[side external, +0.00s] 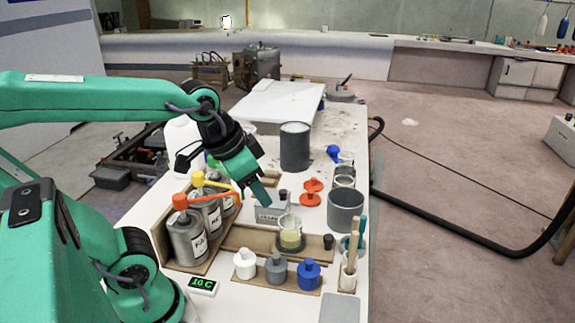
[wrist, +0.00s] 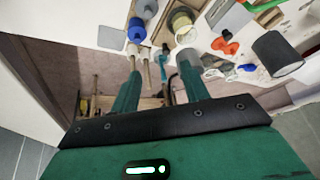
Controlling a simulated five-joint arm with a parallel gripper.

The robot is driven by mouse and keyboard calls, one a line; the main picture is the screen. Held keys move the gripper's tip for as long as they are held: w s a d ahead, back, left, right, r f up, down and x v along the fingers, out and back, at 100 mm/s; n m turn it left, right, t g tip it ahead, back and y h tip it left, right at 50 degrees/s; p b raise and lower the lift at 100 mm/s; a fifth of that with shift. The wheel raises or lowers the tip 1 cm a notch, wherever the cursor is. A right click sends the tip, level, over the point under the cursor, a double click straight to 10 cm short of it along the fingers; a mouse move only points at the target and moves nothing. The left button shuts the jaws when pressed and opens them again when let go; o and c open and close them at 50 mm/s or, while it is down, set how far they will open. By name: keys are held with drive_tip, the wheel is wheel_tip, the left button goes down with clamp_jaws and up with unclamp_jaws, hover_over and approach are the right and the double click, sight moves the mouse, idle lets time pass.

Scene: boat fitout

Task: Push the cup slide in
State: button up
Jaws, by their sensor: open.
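A clear cup with yellowish liquid (side external: 290,234) stands on a brown wooden slide board (side external: 255,242), which has a dark knob (side external: 328,242) at its right end. The cup also shows at the top of the wrist view (wrist: 183,27). My gripper (side external: 264,194) is above the bench, behind and left of the cup, beside a small grey box (side external: 268,214). In the wrist view my gripper (wrist: 160,70) shows two green fingers spread apart, with nothing held between them. I cannot tell how far the slide is in.
White, grey and blue bottles (side external: 276,268) stand in a row in front of the slide. Labelled grey cans (side external: 186,240) with orange and yellow tops stand left. A grey pot (side external: 345,210) and a brush holder (side external: 348,276) stand right. A dark canister (side external: 295,147) is behind.

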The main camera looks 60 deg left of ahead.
drive_tip(key=w+f+m+g, duration=0.2)
drive_tip(key=w+f+m, duration=0.3)
drive_tip(key=w, duration=0.5)
drive_tip(key=m+g, duration=0.3)
drive_tip(key=m, duration=0.4)
hover_over(327, 236)
wheel_tip(327, 236, down, 10)
drive_tip(key=shift+s+d+r, duration=0.1)
drive_tip(key=shift+r, duration=0.15)
drive_tip(key=shift+w+f, duration=0.2)
drive_tip(key=shift+f, duration=0.15)
drive_tip(key=shift+f, duration=0.1)
drive_tip(key=shift+f, duration=3.8)
drive_tip(key=shift+s, duration=0.1)
clamp_jaws()
